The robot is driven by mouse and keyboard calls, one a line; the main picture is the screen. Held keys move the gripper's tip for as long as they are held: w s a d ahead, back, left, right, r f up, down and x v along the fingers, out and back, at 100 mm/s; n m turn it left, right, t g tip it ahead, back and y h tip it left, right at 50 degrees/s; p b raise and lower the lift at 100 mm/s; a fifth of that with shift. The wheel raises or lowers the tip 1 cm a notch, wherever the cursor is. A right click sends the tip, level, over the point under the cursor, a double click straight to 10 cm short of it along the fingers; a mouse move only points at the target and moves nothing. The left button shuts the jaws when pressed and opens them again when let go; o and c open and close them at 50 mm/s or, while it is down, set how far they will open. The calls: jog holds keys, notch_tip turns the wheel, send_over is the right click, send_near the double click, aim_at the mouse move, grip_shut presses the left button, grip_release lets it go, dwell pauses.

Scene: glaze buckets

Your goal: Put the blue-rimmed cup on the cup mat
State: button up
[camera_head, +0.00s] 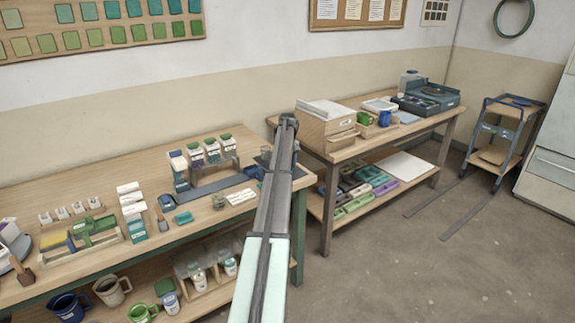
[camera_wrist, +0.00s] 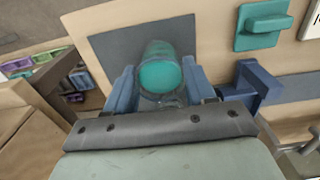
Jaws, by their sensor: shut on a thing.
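My gripper (camera_wrist: 161,88) is shut on a cup (camera_wrist: 160,73) with a teal inside and a dark blue-grey rim, seen almost from above in the wrist view. One blue finger stands at each side of it. A dark grey mat (camera_wrist: 112,44), which I take for the cup mat, lies on the table below and around the cup in that view. I cannot tell whether the cup touches the mat. In the head view my arm hides most of the gripper and cup, near the right end of the near table.
A blue bracket (camera_wrist: 250,85) stands close to the right of my gripper, with a teal block (camera_wrist: 262,25) beyond it. Labelled bottles (camera_head: 196,153) stand at the back of the near table. A second table to the right holds a box (camera_head: 326,128) and a blue mug (camera_head: 384,118).

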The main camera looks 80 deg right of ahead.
jog(key=shift+f, duration=0.25)
jog(key=o, duration=0.9)
jog(key=shift+r, duration=3.5)
